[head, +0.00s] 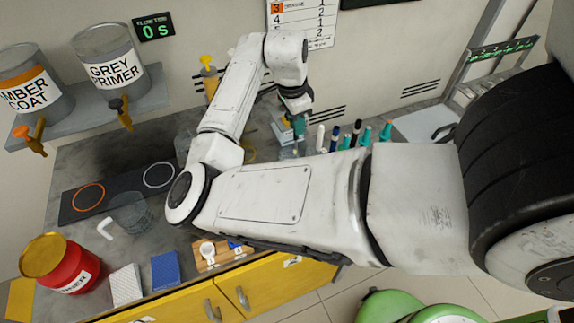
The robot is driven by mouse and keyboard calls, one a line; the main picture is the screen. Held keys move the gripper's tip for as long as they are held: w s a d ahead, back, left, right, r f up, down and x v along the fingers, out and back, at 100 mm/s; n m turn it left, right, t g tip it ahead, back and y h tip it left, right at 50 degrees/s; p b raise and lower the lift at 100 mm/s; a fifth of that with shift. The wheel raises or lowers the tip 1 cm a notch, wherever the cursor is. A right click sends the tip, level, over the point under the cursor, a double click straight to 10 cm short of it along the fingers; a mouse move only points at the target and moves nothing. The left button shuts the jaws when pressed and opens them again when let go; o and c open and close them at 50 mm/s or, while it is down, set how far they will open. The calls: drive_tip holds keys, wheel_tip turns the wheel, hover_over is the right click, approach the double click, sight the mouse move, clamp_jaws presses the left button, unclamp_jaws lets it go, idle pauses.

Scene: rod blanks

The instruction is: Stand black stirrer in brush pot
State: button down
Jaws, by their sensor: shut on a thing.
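My gripper (296,112) is at the back of the bench, pointing down, small and partly shaded. It is shut on a thin thing, with a teal part (298,126) showing just below the fingers. I cannot tell whether this is the black stirrer. A dark upright rod (356,131) stands in a row to the right, among white, blue and teal ones. Pale clear-sided containers (284,127) stand just under and beside the gripper. I cannot tell which vessel is the brush pot, or whether the held thing touches one. My forearm hides part of the bench.
A see-through beaker (131,213) stands on the left bench near a dark strip with two rings (120,192). A red tin (70,265), white and blue blocks (165,270) and a wooden tray (207,263) lie along the front. Paint cans (110,60) sit on a wall shelf.

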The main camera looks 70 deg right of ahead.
sight(297, 139)
drive_tip(key=shift+f+b, duration=1.6)
drive_tip(key=shift+f, duration=0.7)
drive_tip(key=c, duration=1)
unclamp_jaws()
drive_tip(key=r, duration=0.7)
drive_tip(key=w+a+r, duration=0.1)
drive_tip(key=r, duration=0.2)
drive_tip(key=shift+r+b, duration=0.35)
drive_tip(key=shift+r, duration=0.05)
